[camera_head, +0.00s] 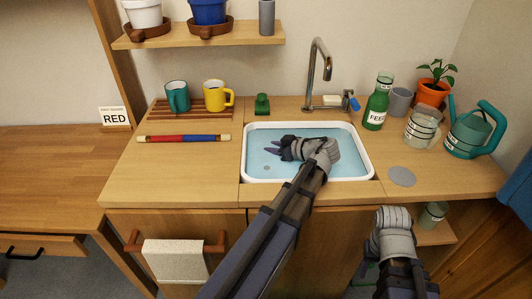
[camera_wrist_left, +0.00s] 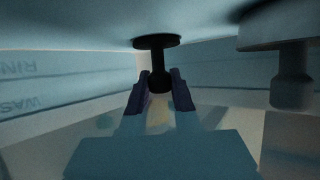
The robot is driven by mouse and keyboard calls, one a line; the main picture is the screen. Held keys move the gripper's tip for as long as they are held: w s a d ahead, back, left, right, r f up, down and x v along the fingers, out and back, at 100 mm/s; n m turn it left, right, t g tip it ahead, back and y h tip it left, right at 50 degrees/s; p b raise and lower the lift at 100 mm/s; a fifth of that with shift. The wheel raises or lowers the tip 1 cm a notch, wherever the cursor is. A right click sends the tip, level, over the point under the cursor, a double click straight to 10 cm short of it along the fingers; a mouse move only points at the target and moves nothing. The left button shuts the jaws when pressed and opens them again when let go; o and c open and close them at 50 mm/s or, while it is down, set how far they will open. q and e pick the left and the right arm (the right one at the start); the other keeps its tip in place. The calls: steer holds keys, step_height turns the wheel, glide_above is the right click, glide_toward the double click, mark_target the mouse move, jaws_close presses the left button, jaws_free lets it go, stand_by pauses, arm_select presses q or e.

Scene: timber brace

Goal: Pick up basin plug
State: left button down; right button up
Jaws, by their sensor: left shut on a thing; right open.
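The basin plug (camera_wrist_left: 156,52) is a black disc with a narrow stem, seen in the left wrist view. My left gripper (camera_wrist_left: 160,80) has its two dark fingertips on either side of the stem and is shut on it. The disc is close to the pale blue surface at the top of that view; I cannot tell whether they touch. In the head view my left gripper (camera_head: 272,148) is low inside the white basin (camera_head: 372,170), and the plug is not clearly visible there. My right gripper (camera_head: 393,222) is in front of the counter at the lower right, open, with its fingers mostly hidden.
A grey stemmed shape (camera_wrist_left: 290,80) is beside the plug in the left wrist view. The tap (camera_head: 318,70) rises behind the basin. A green bottle (camera_head: 377,103), a glass jar (camera_head: 421,128) and a watering can (camera_head: 470,132) stand right. The counter left of the basin has free room.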

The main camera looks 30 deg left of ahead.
mark_target(266, 145)
arm_select(q)
step_height(266, 145, up, 10)
steer(key=p, duration=1)
